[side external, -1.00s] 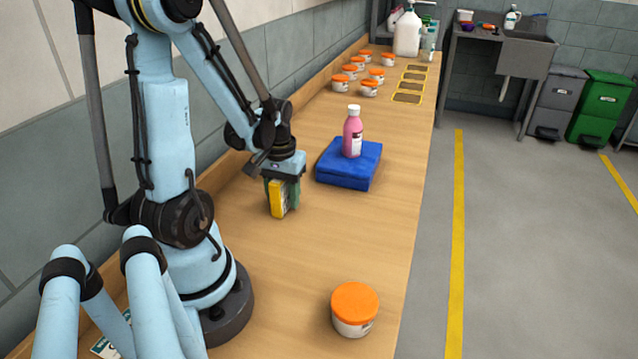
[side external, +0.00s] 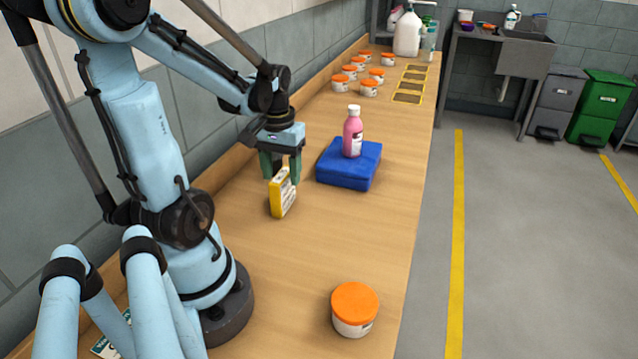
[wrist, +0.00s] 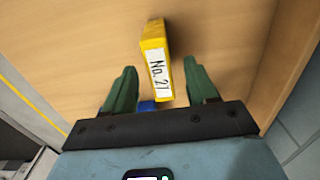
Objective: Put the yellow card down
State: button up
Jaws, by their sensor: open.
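The yellow card (side external: 282,196) is a thick yellow block with a white label, standing on edge on the wooden counter. In the wrist view the card (wrist: 157,62) shows the label "No. 21". My gripper (side external: 281,170) is open just above the card, its green fingers apart on either side of the card's upper end. In the wrist view my gripper (wrist: 155,84) shows a gap between each finger and the card.
A folded blue towel (side external: 335,177) with a pink bottle (side external: 353,138) on it lies right of the card. An orange-lidded jar (side external: 354,312) stands at the near edge. Several more jars (side external: 369,89) stand farther back. The counter (side external: 330,235) between is clear.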

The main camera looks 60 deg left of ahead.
notch_tip(320, 180, up, 6)
jog(key=shift+f, duration=0.1)
jog(key=w+d+m+t, duration=0.3)
jog(key=w+d+m, duration=0.1)
jog(key=d, duration=0.5)
jog(key=w+d+m+t, duration=0.4)
jog(key=d+m, duration=0.1)
jog(key=d, duration=0.4)
jog(key=shift+d+r, duration=0.4)
